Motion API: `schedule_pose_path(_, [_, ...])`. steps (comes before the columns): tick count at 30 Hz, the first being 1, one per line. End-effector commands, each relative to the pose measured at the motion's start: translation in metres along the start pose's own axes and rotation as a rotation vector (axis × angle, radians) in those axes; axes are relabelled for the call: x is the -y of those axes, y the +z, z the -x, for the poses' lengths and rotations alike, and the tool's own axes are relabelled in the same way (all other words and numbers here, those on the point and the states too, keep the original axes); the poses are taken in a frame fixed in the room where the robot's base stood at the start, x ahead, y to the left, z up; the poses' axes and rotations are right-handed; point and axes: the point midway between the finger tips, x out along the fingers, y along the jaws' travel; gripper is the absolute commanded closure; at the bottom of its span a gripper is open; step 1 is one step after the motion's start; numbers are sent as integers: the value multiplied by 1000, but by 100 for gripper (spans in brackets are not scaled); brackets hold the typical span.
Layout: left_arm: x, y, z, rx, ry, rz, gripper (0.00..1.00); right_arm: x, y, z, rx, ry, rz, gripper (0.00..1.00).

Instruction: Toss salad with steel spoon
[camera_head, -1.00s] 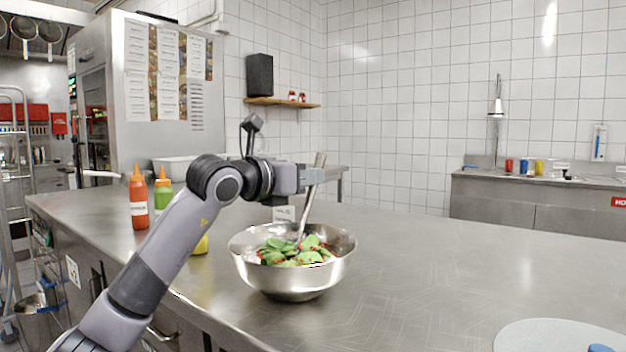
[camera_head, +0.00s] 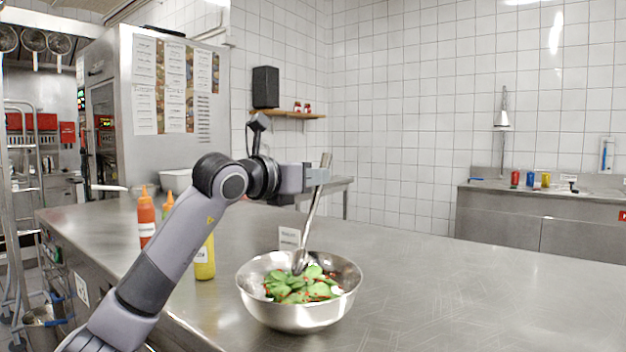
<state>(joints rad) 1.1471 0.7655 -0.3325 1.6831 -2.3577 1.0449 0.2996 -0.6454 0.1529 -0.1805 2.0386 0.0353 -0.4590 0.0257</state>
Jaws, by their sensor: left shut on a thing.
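A steel bowl (camera_head: 300,318) stands on the steel counter and holds a salad (camera_head: 298,286) of green leaves with small red pieces. My left gripper (camera_head: 318,176) is shut on the handle of the steel spoon (camera_head: 313,215), above the back of the bowl. The spoon is tilted, its handle up to the right and its head down over the salad. The spoon's head shows at the back of the leaves; I cannot tell whether it touches them. My right gripper is not in view.
A red sauce bottle (camera_head: 146,218) and a yellow bottle (camera_head: 204,259) stand left of the bowl, close to my left arm. A small white label card (camera_head: 289,238) stands behind the bowl. The counter (camera_head: 450,285) to the right is clear.

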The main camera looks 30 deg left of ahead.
Motion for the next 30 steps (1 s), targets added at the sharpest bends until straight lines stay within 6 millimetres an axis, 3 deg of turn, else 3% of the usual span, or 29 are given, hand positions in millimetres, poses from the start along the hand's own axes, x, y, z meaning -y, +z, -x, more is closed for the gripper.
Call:
schedule_pose_path(1, [1,10,1,0,0,0,100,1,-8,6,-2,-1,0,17])
schedule_pose_path(19, [3,70,5,1,-1,0,100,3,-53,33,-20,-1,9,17])
schedule_pose_path(24, [4,82,6,1,-1,0,100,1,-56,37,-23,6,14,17])
schedule_pose_path(30, [4,80,6,1,-1,0,100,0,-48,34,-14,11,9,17])
